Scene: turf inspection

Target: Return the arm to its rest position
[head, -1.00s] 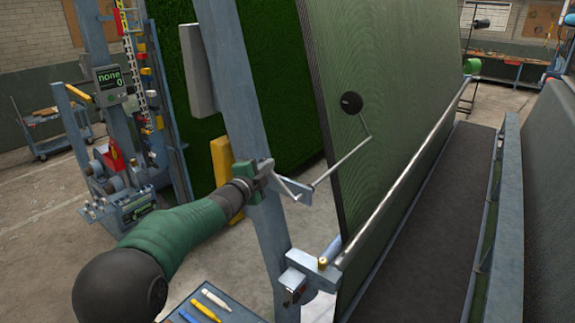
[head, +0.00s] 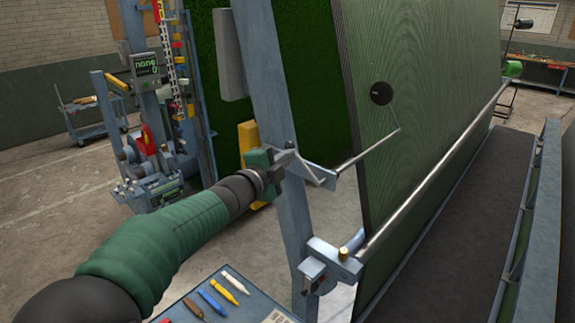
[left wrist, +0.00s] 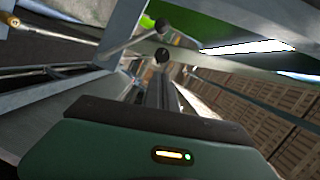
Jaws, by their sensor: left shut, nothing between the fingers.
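My left arm comes in from the left in the head view, with a green sleeve and dark wrist. My left gripper (head: 287,158) is shut and empty, in front of the blue-grey upright post (head: 264,75). A pale bent metal rod (head: 362,154) shows just right of it and runs to a round black disc (head: 381,93) before the green panel. I cannot tell whether the gripper touches the rod. In the left wrist view, the dark fingers (left wrist: 155,92) are together, with a black knob (left wrist: 162,55) beyond them. My right gripper is not in view.
A large green panel (head: 440,100) stands right of the post, with a metal rail (head: 430,170) along it. A tool tray (head: 235,310) with several coloured tools lies below the arm. A machine with a small display (head: 146,64) stands at left. Open floor (head: 60,220) lies at left.

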